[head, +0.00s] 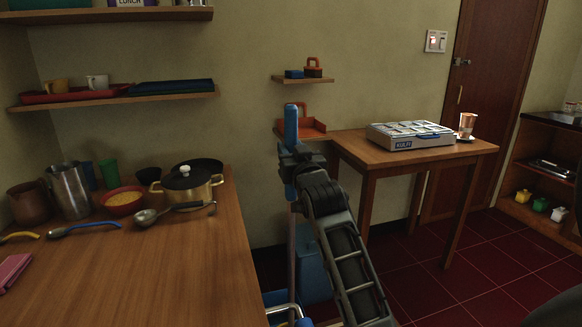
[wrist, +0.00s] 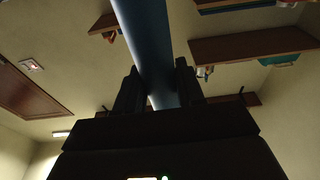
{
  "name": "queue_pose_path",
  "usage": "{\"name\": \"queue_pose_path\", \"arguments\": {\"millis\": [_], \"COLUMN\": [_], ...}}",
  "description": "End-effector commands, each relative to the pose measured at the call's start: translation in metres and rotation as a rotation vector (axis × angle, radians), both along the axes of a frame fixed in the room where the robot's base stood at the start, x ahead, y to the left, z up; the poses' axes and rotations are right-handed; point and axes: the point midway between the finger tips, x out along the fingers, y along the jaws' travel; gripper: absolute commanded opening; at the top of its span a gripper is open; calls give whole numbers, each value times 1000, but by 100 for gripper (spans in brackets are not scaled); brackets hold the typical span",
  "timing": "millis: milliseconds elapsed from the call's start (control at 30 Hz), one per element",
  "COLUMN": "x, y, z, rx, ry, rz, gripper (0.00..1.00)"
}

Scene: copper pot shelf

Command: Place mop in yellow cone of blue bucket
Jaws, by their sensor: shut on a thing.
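My gripper (head: 292,152) is shut on the mop's blue handle (head: 291,124), in front of the back wall. The handle stands about upright, with a thin pole running down below my gripper. The wrist view shows the blue handle (wrist: 146,40) between the two dark fingers of my gripper (wrist: 157,88). The mop's head is out of sight. A blue object (head: 312,272), possibly part of the bucket, shows low behind my arm, mostly hidden. I cannot make out a yellow cone.
A wooden counter (head: 140,270) with a lidded brass pot (head: 187,188), ladle and bowls fills the left. A wooden table (head: 430,158) with a grey case (head: 409,136) stands right of my arm. Blue tubing (head: 284,308) shows at the bottom. Red tiled floor is clear at right.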

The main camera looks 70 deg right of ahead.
Motion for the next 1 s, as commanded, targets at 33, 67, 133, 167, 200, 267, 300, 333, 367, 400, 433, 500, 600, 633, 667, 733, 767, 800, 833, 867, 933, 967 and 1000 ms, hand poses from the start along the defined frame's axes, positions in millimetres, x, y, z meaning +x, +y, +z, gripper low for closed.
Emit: {"name": "queue_pose_path", "arguments": {"millis": [33,67,133,167,200,267,300,333,367,400,433,500,600,633,667,733,767,800,833,867,933,967,1000], "x": [0,0,-1,-1,0,0,0,0,0,0,0,0,0,0,0,0,0,0,0,0,0,0,0], "y": [0,0,0,0,0,0,0,0,0,0,0,0,0,0,0,0,0,0,0,0,0,0,0], "z": [-6,-10,-20,-24,-28,-32,-32,-31,-31,-31,-31,-31,-34,-35,-36,-35,-35,-35,-35,-35,-35,-35,-35], "rx": [2,2,2,2,0,-1,-2,-2,-2,-2,-2,-2,-2,-2,2,2,2,2,2,2,2,2,2], "ry": [1,1,1,1,1,1,-1,-2,-2,-2,-2,-1,-1,-1,1,1,1,1,1,1,1,1,1], "rz": [0,0,-1,-1,-1,0,0,0,0,0,0,0,0,0,0,0,0,0,0,0,0,0,0], "gripper": [0,0,0,0,0,0,0,0,0,0,0,0,0,0,41,47,50,54,57,60,63,63,63]}}
